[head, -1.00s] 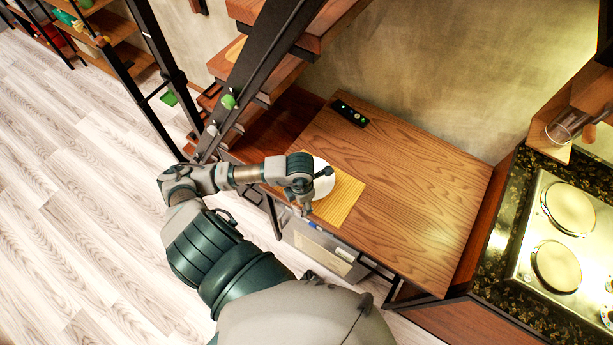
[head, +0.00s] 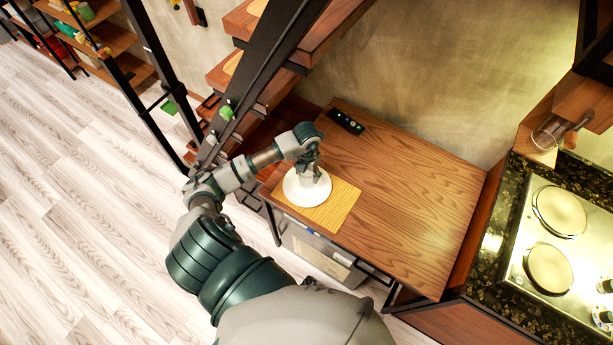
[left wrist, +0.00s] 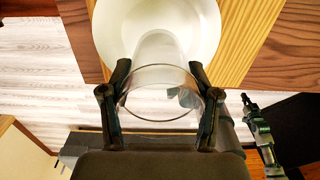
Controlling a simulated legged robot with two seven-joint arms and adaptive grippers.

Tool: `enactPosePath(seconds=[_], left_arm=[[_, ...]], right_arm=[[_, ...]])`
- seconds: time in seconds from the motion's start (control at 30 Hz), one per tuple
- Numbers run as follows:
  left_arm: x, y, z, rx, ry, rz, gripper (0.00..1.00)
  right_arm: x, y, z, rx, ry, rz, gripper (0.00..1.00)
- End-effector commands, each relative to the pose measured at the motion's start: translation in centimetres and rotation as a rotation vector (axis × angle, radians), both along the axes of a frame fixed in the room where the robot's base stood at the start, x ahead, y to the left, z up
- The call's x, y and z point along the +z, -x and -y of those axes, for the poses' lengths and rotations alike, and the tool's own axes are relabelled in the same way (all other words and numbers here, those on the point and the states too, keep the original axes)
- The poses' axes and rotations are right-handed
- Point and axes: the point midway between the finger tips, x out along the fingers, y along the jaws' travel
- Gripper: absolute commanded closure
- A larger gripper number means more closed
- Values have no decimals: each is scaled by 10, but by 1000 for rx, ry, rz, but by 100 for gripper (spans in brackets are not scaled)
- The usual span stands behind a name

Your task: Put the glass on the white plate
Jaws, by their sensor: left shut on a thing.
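My left gripper (head: 312,163) is shut on a clear glass (head: 307,179), gripping it near its rim. The glass also shows between the two fingers in the left wrist view (left wrist: 160,100), its far end against the white plate. The round white plate (head: 294,194) lies on a yellow placemat on the wooden table; it shows at the top of the left wrist view (left wrist: 205,25). The glass is over the plate; I cannot tell whether its base touches it. My right gripper is not in view.
The wooden table (head: 400,200) is bare to the right of the yellow placemat (head: 338,203). A black remote (head: 346,122) lies at its back edge. Stair treads and a black beam (head: 268,65) rise close behind my left arm. Another glass (head: 546,136) stands by the cooktop (head: 545,240) at right.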

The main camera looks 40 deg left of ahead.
Motion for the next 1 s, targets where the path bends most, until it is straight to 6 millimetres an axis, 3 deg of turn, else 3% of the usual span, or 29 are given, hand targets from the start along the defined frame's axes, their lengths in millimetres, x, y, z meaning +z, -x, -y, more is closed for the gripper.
enactPosePath(seconds=[0.13, 0.33, 0.5, 0.53, 0.6, 0.63, 1.0], left_arm=[[-8, -3, -4, 0, 4, -2, 100], [-37, -3, -8, 0, 8, -3, 100], [-39, -3, -8, -1, 7, 0, 100], [-39, -3, -8, -1, 6, -1, 36], [-39, -3, -7, -1, 5, -1, 19], [-39, -3, -6, -1, 5, -1, 13], [-34, -3, -4, -2, 2, -1, 13]], right_arm=[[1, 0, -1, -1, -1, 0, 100], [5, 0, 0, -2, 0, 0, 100], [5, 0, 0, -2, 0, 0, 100], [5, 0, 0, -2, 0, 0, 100], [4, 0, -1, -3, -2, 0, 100], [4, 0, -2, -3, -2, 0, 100], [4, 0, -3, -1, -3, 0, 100]])
